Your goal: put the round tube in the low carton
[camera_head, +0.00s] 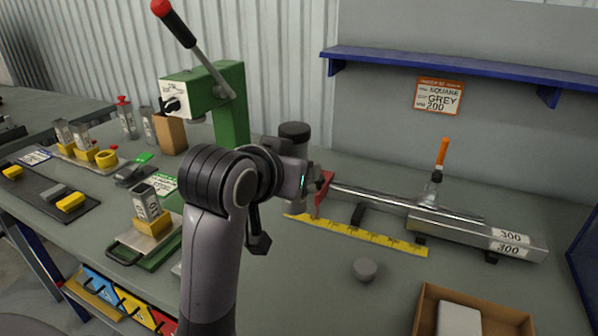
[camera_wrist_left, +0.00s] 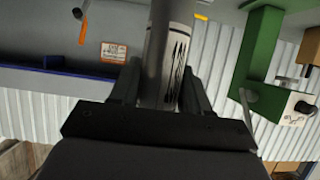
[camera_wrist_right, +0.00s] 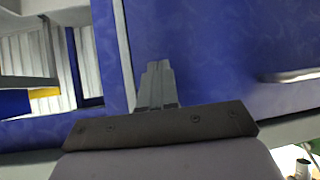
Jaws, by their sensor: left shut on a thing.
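The round tube (camera_wrist_left: 168,45) is a grey metal cylinder with dark lettering on a pale label. My left gripper (camera_wrist_left: 160,92) is shut on it in the left wrist view, with a finger on each side. The tube runs out of the top of that view, and its other end is hidden by the gripper. The low carton (camera_head: 507,319) is an open brown box at the bottom right, cut off by the frame, with a pale block inside. My right gripper (camera_wrist_right: 157,85) looks shut and empty, outside the head view.
A rail (camera_head: 380,197) and a square tube (camera_head: 465,232) marked 300 lie behind the carton. A yellow ruler (camera_head: 365,235) and a small grey cylinder (camera_head: 365,268) are on the table. A green machine (camera_head: 228,110) stands left. A blue shelf (camera_head: 450,67) crosses the wall.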

